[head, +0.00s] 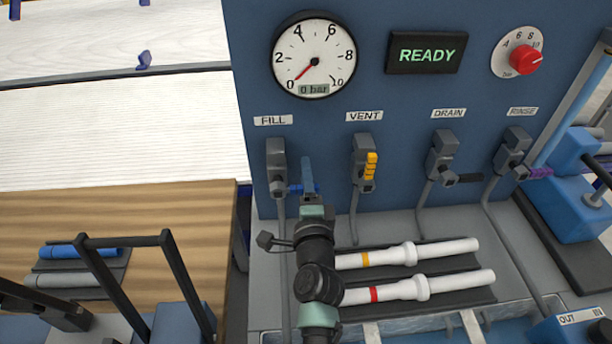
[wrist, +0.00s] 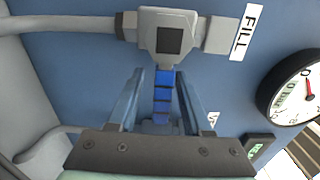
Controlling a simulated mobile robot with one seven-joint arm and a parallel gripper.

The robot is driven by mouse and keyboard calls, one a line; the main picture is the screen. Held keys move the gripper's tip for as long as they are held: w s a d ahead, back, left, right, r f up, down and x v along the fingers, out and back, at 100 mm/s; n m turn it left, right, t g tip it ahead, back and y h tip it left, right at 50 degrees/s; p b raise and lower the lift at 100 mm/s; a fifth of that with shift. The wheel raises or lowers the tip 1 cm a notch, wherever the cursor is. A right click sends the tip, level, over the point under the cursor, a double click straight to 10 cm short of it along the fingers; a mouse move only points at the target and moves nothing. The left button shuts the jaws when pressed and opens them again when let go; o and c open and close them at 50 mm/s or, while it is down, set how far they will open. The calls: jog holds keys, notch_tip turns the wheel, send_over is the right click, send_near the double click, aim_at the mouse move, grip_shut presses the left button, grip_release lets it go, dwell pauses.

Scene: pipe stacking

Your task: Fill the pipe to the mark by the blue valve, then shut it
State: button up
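The blue valve handle (head: 296,189) sits on the valve under the FILL label (head: 273,120) and points right, across its upright pipe (head: 281,230). My gripper (wrist: 161,75) is in front of it, with one finger on each side of the blue handle (wrist: 163,95). Gaps show between the fingers and the handle, so the gripper looks open around it. The round gauge (head: 314,55) reads 0 bar, its red needle low on the left; it also shows in the wrist view (wrist: 292,88). The display (head: 427,53) says READY. I cannot make out a fill mark.
A VENT valve with a yellow handle (head: 371,165), a DRAIN valve with a black handle (head: 470,178) and a RINSE valve with a purple handle (head: 540,172) stand to the right. A red knob (head: 525,59) is above. White banded pipes (head: 455,249) lie below, beside my arm.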

jog(key=s, duration=1.3)
dwell(0.4)
jog(key=w+a+r+n+t+y+p, duration=0.15)
jog(key=r+n, duration=0.25)
jog(key=r, duration=0.6)
jog(key=a+r+n+t, duration=0.2)
jog(key=r+n, duration=0.2)
jog(key=r, duration=0.7)
jog(key=w+a+r+n+t+y+p, duration=0.1)
jog(key=r+n, duration=0.2)
jog(key=r, duration=0.7)
jog(key=s+r+n+t, duration=0.1)
jog(key=s+r+n, duration=0.1)
jog(key=s+r, duration=0.2)
jog(key=s+r+n+t+h, duration=0.1)
jog(key=s+r, duration=0.3)
jog(key=r, duration=0.7)
jog(key=s+r+n+t+h+p, duration=0.1)
jog(key=s+r+n+t, duration=0.2)
jog(key=r, duration=0.4)
jog(key=shift+s+d+r+n, duration=0.15)
jog(key=shift+s+n, duration=0.25)
jog(key=shift+n, duration=0.2)
